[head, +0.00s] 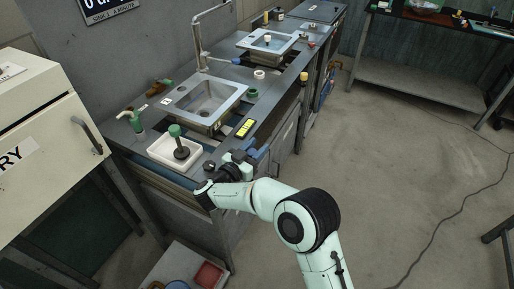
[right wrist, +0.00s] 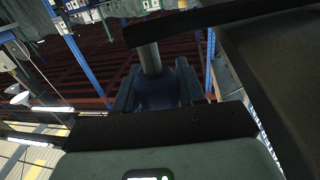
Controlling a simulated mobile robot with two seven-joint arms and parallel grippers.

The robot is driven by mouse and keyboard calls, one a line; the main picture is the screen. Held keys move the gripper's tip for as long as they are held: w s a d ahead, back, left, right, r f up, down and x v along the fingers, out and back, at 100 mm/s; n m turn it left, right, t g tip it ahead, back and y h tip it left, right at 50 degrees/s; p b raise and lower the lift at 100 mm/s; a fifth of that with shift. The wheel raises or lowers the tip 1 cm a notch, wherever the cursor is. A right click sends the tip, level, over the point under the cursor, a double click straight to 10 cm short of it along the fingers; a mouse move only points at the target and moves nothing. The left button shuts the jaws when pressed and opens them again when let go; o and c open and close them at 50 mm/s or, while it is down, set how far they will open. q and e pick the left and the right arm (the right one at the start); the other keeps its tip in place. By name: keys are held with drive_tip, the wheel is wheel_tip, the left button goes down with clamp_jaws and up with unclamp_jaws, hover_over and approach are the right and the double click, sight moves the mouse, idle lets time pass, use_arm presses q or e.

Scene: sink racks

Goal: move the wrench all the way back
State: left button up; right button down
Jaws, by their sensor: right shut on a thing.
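My right gripper (head: 240,163) is at the front edge of the near bench, just right of the white basin. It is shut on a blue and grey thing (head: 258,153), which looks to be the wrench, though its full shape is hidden. In the right wrist view, a grey round shaft (right wrist: 150,58) stands out of a blue body (right wrist: 157,93) between the dark fingers. The jaws hide much of it. My left gripper is in neither view.
The white basin (head: 163,152) holds a green-topped plunger (head: 180,142). A yellow and black item (head: 244,128) lies on the bench edge behind the gripper. A metal sink (head: 232,98) is farther back.

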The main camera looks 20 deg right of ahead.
drive_tip(key=c, duration=0.7)
unclamp_jaws()
drive_tip(key=shift+c, duration=0.2)
drive_tip(key=v, duration=1.3)
drive_tip(key=shift+a, duration=0.15)
drive_tip(key=shift+s, duration=0.15)
